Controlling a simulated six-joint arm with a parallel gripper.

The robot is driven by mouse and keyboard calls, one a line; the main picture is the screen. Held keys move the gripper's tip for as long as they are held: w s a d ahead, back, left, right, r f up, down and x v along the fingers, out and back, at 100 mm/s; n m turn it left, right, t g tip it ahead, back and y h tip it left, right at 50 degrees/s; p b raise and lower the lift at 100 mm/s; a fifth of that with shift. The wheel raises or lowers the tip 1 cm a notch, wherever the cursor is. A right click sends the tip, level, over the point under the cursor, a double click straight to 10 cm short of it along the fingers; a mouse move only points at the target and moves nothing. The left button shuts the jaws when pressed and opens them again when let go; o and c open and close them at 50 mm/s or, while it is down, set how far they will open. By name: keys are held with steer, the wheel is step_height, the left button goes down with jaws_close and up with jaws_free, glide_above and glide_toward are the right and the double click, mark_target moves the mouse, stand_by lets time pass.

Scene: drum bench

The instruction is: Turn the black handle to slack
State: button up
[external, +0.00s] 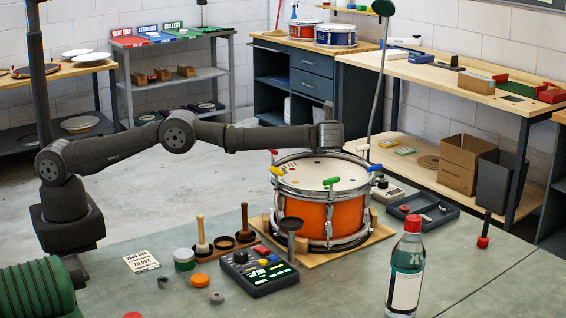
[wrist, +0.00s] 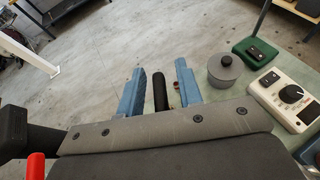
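The black handle (wrist: 160,94) shows in the wrist view as a short dark bar between the two blue fingers of my gripper (wrist: 160,66). The gripper is open, and a narrow gap shows on each side of the handle. I cannot tell any contact with it. In the external view the orange drum (external: 298,215) stands on a wooden base, with coloured handles around its rim, such as a green one (external: 331,182) and a yellow one (external: 277,171). My wrist is over the drum's far edge. The black handle and my fingers are not clear there.
A red handle (wrist: 36,166) shows at lower left in the wrist view. A grey round pot (wrist: 222,72), a green box (wrist: 255,52) and a white dial device (wrist: 290,96) are to the right. A bottle (external: 406,270) and a black control box (external: 258,272) stand before the drum.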

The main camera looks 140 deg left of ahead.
steer(key=shift+m+t+y, duration=0.6)
steer(key=shift+m+y, duration=0.1)
steer(key=shift+m, duration=0.1)
